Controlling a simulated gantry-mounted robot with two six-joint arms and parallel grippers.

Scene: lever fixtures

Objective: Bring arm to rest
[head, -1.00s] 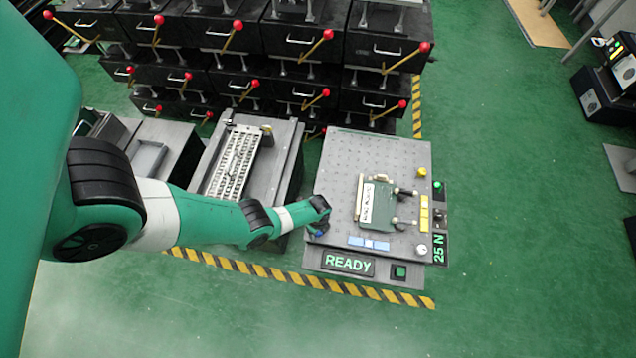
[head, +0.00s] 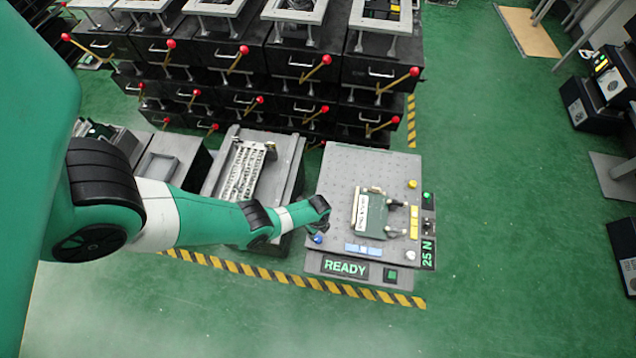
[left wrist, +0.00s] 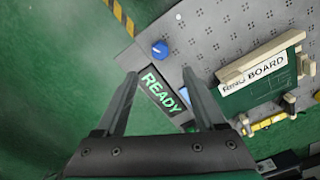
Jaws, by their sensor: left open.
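My left arm (head: 185,215) comes in from the left in the head view and is stretched out toward the grey fixture bench (head: 340,165). Its left gripper (head: 318,228) is over the bench's near left edge, by the blue knob; the fingers are small there. In the left wrist view the left gripper (left wrist: 160,73) is open and empty, its two fingers apart over the bench edge and the READY sign (left wrist: 164,91). The blue knob (left wrist: 160,49) is just beyond the fingertips. My right gripper is in neither view.
A green board fixture (head: 372,212) stands on the bench, right of the gripper. The bench carries a READY sign (head: 345,269) and a 25 N display (head: 427,253). Black lever boxes (head: 290,65) with red-tipped levers stand behind. Green floor (head: 510,250) is open on the right.

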